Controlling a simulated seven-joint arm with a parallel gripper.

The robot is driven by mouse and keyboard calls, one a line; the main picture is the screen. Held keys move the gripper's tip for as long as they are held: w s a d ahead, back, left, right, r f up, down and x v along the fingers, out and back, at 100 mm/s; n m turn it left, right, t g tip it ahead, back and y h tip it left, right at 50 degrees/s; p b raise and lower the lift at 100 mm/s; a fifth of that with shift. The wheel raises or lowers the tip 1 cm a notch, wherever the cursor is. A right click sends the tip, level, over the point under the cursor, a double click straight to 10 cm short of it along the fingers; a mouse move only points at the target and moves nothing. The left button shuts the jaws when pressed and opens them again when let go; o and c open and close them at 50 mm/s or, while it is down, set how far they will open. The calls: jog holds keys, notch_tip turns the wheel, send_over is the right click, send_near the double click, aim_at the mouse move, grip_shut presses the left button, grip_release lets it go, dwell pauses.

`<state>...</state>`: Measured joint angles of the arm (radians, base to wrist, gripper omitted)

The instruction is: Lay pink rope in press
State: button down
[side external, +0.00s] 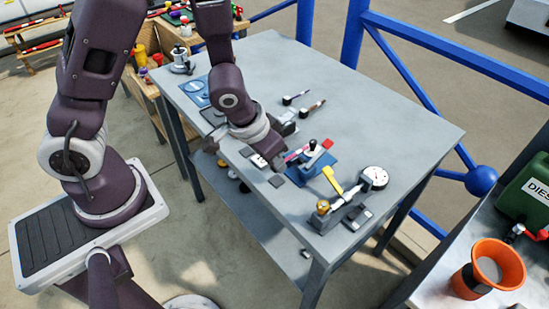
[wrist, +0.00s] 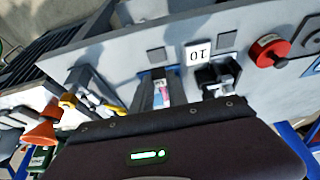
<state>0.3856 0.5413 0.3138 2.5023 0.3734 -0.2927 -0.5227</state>
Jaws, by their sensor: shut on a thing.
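The press is a small tool on a blue base (side external: 316,167) on the grey workbench (side external: 395,130), with a dark knob on top. The pink rope (side external: 297,154) is a short pink-red length that reaches from my gripper to the press. My gripper (side external: 282,159) is low over the bench at the press's left side, shut on the rope; its fingertips are mostly hidden. In the wrist view a pink bit of the rope (wrist: 162,88) shows at the press (wrist: 146,95). I cannot tell whether the rope is seated in it.
A tool with a yellow lever (side external: 332,180) and a dial gauge (side external: 375,177) stand close to the press. A red round part (wrist: 268,50) is nearby. The bench's far right is clear.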

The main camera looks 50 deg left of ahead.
aim_at(272, 169)
jog(key=shift+f, duration=1.3)
dwell(0.6)
jog(key=shift+f, duration=0.3)
jog(key=shift+f, duration=0.5)
jog(key=c, duration=0.8)
grip_release()
jog(key=shift+r, duration=3.65)
